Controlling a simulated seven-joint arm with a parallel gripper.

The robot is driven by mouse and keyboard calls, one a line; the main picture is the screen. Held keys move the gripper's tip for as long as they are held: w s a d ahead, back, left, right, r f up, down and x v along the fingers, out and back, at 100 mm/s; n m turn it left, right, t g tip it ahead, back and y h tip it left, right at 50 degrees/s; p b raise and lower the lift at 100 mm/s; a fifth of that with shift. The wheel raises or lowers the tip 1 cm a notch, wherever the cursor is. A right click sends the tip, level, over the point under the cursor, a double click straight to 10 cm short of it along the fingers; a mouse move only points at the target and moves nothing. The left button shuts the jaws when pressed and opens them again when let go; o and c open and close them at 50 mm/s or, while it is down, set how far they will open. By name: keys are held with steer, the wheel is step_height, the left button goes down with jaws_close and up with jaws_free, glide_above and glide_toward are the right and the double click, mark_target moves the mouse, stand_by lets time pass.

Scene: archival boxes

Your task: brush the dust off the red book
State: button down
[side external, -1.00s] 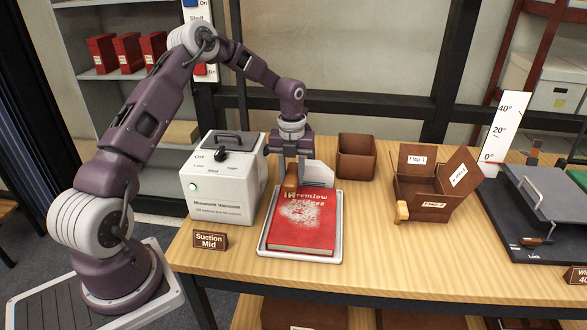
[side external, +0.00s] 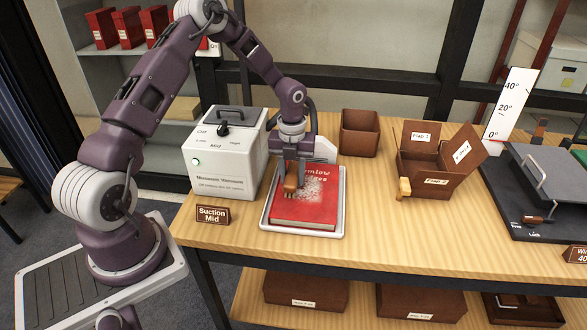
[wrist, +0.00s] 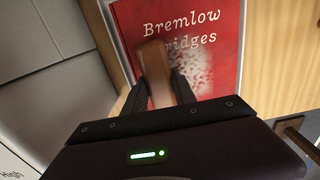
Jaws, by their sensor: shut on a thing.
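The red book (side external: 302,213) lies flat in a shallow pale tray (side external: 267,224); its title reads "Bremlow ...idges" in the wrist view (wrist: 222,18). A pale speckled dust patch (side external: 318,188) covers the middle of the cover and also shows in the wrist view (wrist: 203,72). My gripper (side external: 296,168) is shut on a brown wooden brush (side external: 290,181), over the cover's left part, left of the thickest dust. In the wrist view the brush handle (wrist: 157,75) stands between my dark fingers. Its bristles are hidden, so I cannot tell whether they touch the cover.
A white vacuum box (side external: 222,165) stands close left of the tray, with a "Suction Mid" sign (side external: 212,215) in front. A brown open box (side external: 360,135) is behind right, a flapped box (side external: 432,185) to the right. Bare table (side external: 370,205) lies between tray and flapped box.

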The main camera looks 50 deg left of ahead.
steer(key=shift+s+d, duration=2.2)
steer(key=shift+s, duration=0.05)
steer(key=shift+w+d, duration=0.35)
steer(key=shift+w, duration=0.25)
steer(key=shift+w+a, duration=3.8)
steer(key=shift+a, duration=0.05)
steer(key=shift+w+a, duration=0.15)
steer(key=shift+w, duration=0.1)
steer(key=shift+w+d, duration=0.25)
steer(key=shift+d, duration=0.4)
steer(key=shift+s+d, duration=3.75)
steer(key=shift+s, duration=0.05)
steer(key=shift+d, duration=0.25)
steer(key=shift+w+d, duration=0.25)
steer(key=shift+d, duration=0.05)
steer(key=shift+w+a, duration=0.1)
steer(key=shift+w, duration=0.15)
steer(key=shift+w+a, duration=3.8)
steer(key=shift+w, duration=0.2)
steer(key=shift+w+d, duration=0.3)
steer(key=shift+d, duration=0.05)
steer(key=shift+s+d, duration=4)
step_height(320, 180, up, 8)
